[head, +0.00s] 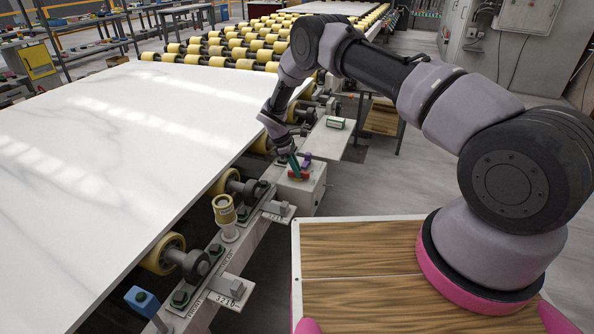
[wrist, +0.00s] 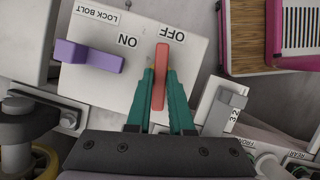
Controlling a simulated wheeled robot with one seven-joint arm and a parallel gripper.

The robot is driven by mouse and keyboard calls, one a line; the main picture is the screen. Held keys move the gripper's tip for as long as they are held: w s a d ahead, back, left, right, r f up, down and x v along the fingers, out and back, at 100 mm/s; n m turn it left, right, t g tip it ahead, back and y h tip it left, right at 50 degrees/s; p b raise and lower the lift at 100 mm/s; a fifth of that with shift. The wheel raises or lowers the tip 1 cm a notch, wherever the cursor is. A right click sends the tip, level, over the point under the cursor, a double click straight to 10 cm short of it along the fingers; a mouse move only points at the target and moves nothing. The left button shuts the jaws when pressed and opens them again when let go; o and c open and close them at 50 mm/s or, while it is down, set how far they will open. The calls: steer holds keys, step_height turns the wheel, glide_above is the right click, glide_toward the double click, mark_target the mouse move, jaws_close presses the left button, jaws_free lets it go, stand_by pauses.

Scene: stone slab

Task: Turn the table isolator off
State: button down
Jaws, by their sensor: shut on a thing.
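The table isolator is a pale box (head: 308,194) on the near side of the table frame, and its top plate (wrist: 103,92) fills much of the wrist view. It has a red handle (wrist: 161,60), with the OFF label (wrist: 180,24) just right of its far end and the ON label (wrist: 127,40) to its left. A purple lock bolt (wrist: 88,57) sits left of the handle, by the LOCK BOLT label (wrist: 96,13). My gripper (wrist: 160,82), with green fingers, is shut on the red handle. In the head view the fingers partly hide the handle (head: 299,176).
A large white stone slab (head: 110,145) lies left of the isolator, with yellow rollers (head: 164,253) along its edge. A grey bracket (wrist: 220,112) stands right of the isolator in the wrist view. My wooden-topped base is at the front right of the head view.

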steer(key=shift+m+g, duration=0.5)
steer(key=shift+m, duration=0.7)
steer(key=shift+y, duration=0.3)
steer(key=c, duration=0.8)
jaws_free()
steer(key=shift+w+r, duration=0.1)
steer(key=v, duration=1)
steer(key=shift+a+r, duration=0.2)
steer(key=shift+r, duration=0.05)
